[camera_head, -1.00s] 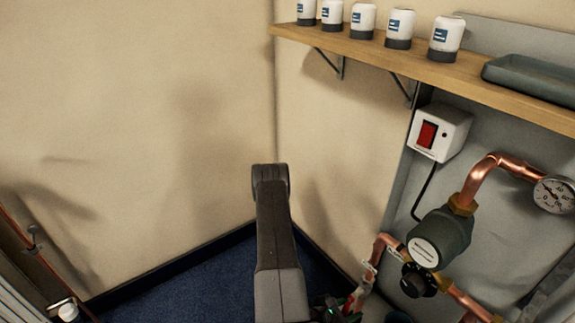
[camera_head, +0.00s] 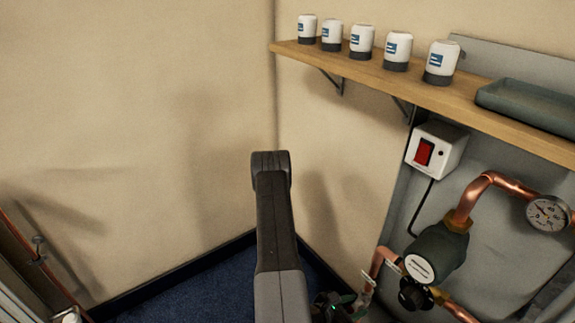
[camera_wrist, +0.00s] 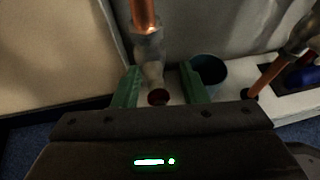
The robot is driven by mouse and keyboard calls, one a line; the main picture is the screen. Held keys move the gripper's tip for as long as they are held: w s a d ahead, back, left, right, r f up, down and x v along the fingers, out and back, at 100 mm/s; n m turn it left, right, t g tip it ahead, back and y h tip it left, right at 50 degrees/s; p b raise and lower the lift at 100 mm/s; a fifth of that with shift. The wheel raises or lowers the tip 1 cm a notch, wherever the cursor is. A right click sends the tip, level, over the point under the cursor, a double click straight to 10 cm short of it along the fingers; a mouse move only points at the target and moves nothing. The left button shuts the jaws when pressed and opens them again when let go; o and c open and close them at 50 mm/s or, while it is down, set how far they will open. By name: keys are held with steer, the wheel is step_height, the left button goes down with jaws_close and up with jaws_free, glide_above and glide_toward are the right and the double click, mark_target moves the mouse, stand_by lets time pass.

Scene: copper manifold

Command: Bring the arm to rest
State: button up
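My arm (camera_head: 275,225) rises in the middle of the head view, with a dark upper link. My gripper (camera_wrist: 160,85) shows in the wrist view as two green fingers standing apart. Between and beyond them are a grey pipe fitting (camera_wrist: 149,50) below a copper pipe and a dark red round part (camera_wrist: 158,97). A gap shows beside the fitting, and I cannot tell if either finger touches it. In the head view, only a small green part of the gripper end shows at the bottom, beside the pipework; the fingertips are not clear there.
Copper pipework with a dark green valve body (camera_head: 437,250) and a gauge (camera_head: 548,213) is at right. A switch box (camera_head: 436,150) and a wooden shelf (camera_head: 400,88) with several white canisters are above. A dark bucket (camera_wrist: 208,72) stands near the fingers. Left wall space is clear.

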step_height(320, 180, up, 2)
steer(key=shift+r+p, duration=0.25)
steer(key=shift+p, duration=0.05)
step_height(320, 180, down, 11)
steer(key=m+b, duration=0.1)
steer(key=b, duration=0.2)
steer(key=shift+w+a+r+t+y, duration=0.2)
steer(key=shift+w+a+t+y, duration=0.15)
steer(key=shift+w+y, duration=0.1)
